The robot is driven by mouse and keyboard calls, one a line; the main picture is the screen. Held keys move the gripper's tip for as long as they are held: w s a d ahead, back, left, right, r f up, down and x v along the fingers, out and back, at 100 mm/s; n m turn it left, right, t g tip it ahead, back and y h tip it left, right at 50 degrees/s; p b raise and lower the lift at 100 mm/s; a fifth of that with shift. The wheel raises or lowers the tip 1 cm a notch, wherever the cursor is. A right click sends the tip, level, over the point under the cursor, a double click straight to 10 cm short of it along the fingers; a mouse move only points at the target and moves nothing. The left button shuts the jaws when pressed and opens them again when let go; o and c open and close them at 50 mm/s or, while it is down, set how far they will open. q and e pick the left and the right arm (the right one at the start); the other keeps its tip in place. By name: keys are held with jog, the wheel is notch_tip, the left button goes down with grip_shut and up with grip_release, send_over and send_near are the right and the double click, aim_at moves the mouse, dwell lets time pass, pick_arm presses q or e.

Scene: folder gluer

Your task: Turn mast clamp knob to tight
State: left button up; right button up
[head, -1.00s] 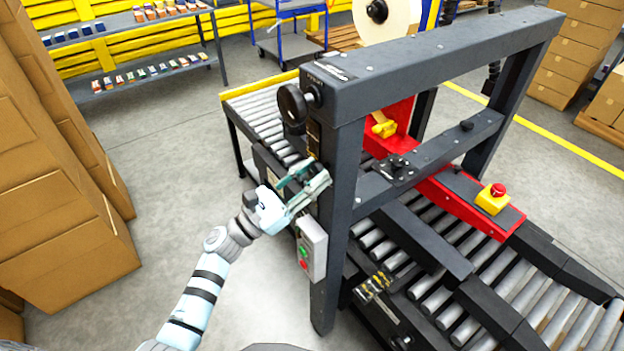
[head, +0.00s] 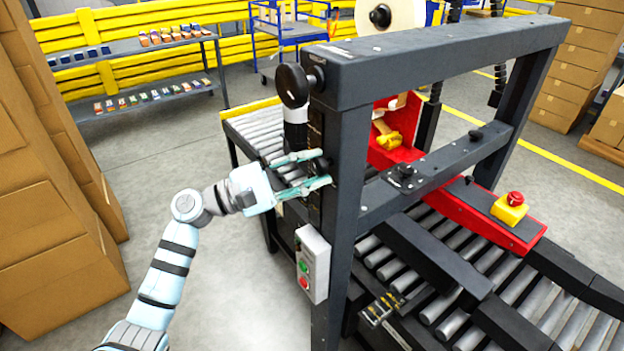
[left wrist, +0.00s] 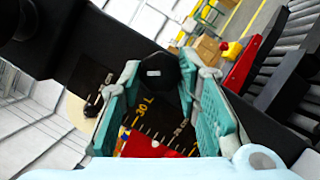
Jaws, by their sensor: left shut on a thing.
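The mast clamp knob (left wrist: 158,72) is black with a small pale mark on its face. In the left wrist view it sits between the two fingers of my left gripper (left wrist: 160,62), in front of the dark mast. My left gripper (head: 325,168) also shows in the head view at the near upright (head: 345,185) of the frame, its fingers level and closed around the knob, which is mostly hidden there. A scale with yellow marks (left wrist: 140,125) and a red part (left wrist: 150,148) show beyond the knob. My right gripper is not in view.
A black handwheel (head: 292,85) stands above my left gripper. A grey button box (head: 313,264) with green and red buttons is just below it. Cartons are stacked at the left; the floor between is clear.

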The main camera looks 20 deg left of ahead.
pick_arm(q)
jog(key=m+g, duration=0.1)
jog(key=m, duration=0.2)
jog(key=shift+y+b, duration=0.3)
jog(key=shift+m+g+y, duration=0.5)
jog(key=shift+m+g, duration=0.1)
jog(key=shift+m, duration=1)
jog(key=o, duration=1.1)
jog(key=shift+r, duration=0.15)
jog(key=shift+a, duration=0.1)
jog(key=v, duration=1.2)
